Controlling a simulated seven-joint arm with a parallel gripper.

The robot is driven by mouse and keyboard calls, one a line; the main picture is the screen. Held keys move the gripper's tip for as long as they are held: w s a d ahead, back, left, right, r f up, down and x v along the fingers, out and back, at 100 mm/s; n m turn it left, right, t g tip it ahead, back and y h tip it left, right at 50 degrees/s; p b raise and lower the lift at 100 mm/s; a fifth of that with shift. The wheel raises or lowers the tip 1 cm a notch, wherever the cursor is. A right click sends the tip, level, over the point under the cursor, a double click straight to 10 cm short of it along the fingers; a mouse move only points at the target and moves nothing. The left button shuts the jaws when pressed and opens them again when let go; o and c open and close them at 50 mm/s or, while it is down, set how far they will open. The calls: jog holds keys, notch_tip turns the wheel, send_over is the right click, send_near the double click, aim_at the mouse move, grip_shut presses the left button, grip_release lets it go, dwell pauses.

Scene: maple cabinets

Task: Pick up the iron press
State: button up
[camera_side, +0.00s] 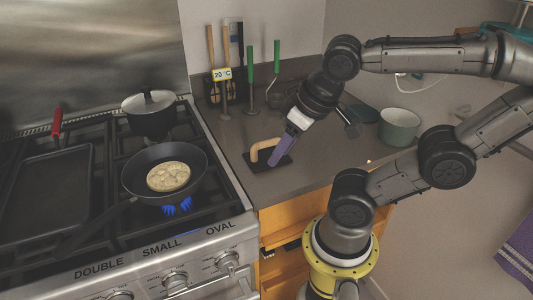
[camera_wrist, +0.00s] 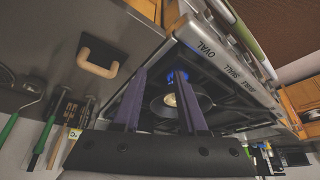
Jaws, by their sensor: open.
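The iron press is a flat black plate (camera_side: 277,163) with a light wooden handle (camera_side: 262,149), lying on the grey counter just right of the stove. In the wrist view the wooden handle (camera_wrist: 99,57) and black plate (camera_wrist: 103,37) show at the upper left, outside the space between the fingers. My gripper (camera_side: 279,161), with purple fingers, points down close over the right part of the press in the side view, partly covering it. In the wrist view the fingers (camera_wrist: 160,76) are apart with nothing held between them. Whether a finger touches the press cannot be told.
A pan (camera_side: 139,184) with a pale pancake sits over a lit blue burner. Utensils (camera_side: 250,85) stand behind the press; a pale green pot (camera_side: 399,128) is on the right.

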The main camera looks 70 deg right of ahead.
jog(key=s+d+f+m+g+h, duration=0.1)
jog(key=d+f+m+g+h, duration=0.15)
jog(key=d+g, duration=0.2)
jog(key=n+t+h, duration=0.2)
jog(key=n+h, duration=0.6)
jog(key=h, duration=0.5)
send_near(268, 146)
jog(key=shift+w+d+g, duration=0.25)
jog(key=shift+d, duration=0.15)
jog(key=d, duration=0.5)
jog(key=w+d+f, duration=0.1)
jog(key=d, duration=0.2)
jog(key=shift+f, duration=0.1)
jog(key=shift+w+d+f, duration=0.15)
jog(key=shift+d, duration=1.15)
jog(key=shift+w+d+f, duration=0.1)
jog(key=shift+w+d, duration=0.05)
jog(key=shift+d, duration=1.2)
jog(key=shift+c, duration=0.4)
grip_shut()
